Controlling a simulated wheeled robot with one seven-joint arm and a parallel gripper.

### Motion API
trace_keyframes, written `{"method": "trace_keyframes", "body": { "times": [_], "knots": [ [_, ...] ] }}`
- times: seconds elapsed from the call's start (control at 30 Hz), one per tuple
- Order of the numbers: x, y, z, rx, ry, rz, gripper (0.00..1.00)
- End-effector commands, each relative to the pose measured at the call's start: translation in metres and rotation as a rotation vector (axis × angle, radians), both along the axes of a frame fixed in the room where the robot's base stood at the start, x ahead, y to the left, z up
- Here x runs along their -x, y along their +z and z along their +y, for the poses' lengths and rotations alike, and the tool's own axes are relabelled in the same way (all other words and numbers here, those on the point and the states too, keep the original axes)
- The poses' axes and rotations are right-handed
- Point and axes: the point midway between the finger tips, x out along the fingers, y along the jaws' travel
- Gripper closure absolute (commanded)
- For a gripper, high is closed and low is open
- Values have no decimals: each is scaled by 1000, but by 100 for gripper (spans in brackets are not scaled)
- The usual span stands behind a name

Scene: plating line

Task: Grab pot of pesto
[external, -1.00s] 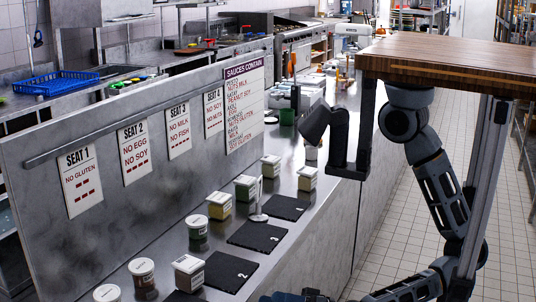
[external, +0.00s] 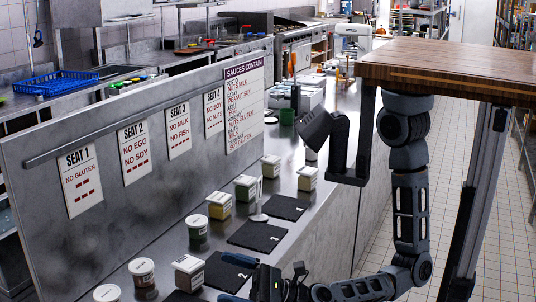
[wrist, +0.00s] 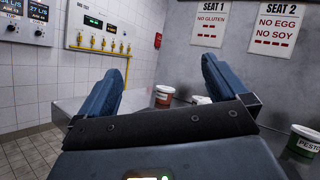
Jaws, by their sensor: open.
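The pot of pesto is a round pot with a white lid and a green body. Its label, partly cut off, reads PESTO at the right edge of the wrist view (wrist: 305,141). It appears to be the round green pot (external: 196,230) on the steel counter in the external view. My gripper (external: 222,277) is low over the near part of the counter, to the right of the pots, with its fingers pointing left. In the wrist view my gripper (wrist: 160,66) is open, with nothing held between its fingers. The pesto lies outside the right finger.
A red-brown pot (external: 142,276) and a square white-lidded tub (external: 188,273) stand nearby. More tubs line the counter (external: 170,246). Dark slates lie along its front, one (external: 258,237) beyond my gripper. A metal panel (external: 100,205) with seat signs rises behind the pots.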

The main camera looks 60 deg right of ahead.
Motion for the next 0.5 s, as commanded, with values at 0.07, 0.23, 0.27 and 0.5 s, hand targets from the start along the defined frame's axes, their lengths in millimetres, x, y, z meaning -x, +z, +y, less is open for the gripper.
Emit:
{"method": "trace_keyframes", "body": {
  "times": [0.07, 0.23, 0.27, 0.5],
  "knots": [
    [-16, 8, -7, -58, 2, 52, 0],
    [-55, 17, -31, -91, -90, 110, 0],
    [-62, 19, -36, -95, -107, 118, 0],
    [-130, 28, -96, -142, -301, 226, 0]
  ]
}}
